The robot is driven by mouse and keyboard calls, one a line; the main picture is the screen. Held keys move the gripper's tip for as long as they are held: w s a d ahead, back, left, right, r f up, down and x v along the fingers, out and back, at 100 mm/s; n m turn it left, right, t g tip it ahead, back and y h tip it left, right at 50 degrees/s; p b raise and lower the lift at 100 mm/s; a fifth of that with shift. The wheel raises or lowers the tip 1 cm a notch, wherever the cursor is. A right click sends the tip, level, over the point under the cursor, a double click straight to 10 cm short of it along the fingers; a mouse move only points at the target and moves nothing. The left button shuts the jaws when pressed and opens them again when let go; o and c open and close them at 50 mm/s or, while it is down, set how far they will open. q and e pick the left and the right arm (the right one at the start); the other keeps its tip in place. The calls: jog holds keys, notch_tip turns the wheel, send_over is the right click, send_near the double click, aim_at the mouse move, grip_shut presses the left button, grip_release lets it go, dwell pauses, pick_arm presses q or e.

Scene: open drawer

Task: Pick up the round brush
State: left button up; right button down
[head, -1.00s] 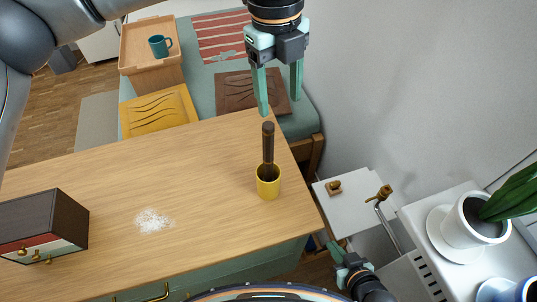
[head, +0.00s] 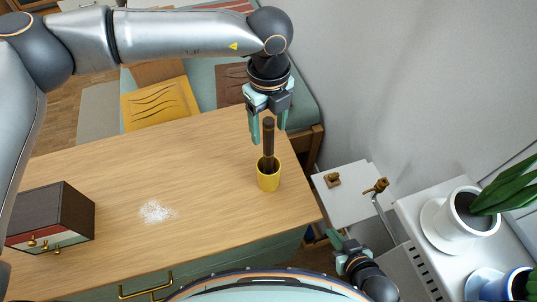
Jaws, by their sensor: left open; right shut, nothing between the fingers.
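The round brush (head: 268,138) stands upright in a yellow cup (head: 269,181) near the right end of the wooden table. Only its dark brown handle shows; its lower end is hidden in the cup. My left gripper (head: 267,141) points down at the top of the handle, its open fingers on either side of it in the picture. I cannot tell whether they touch it. My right gripper (head: 335,238) is shut and empty, low beside the table's right end.
White powder (head: 157,211) lies on the table (head: 200,170). A dark box with brass knobs (head: 62,212) stands at the left. A white surface with a grinder (head: 345,195) and a potted plant (head: 470,212) are at the right. The table's middle is clear.

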pick_arm(q)
jog(key=shift+f, duration=0.5)
grip_shut()
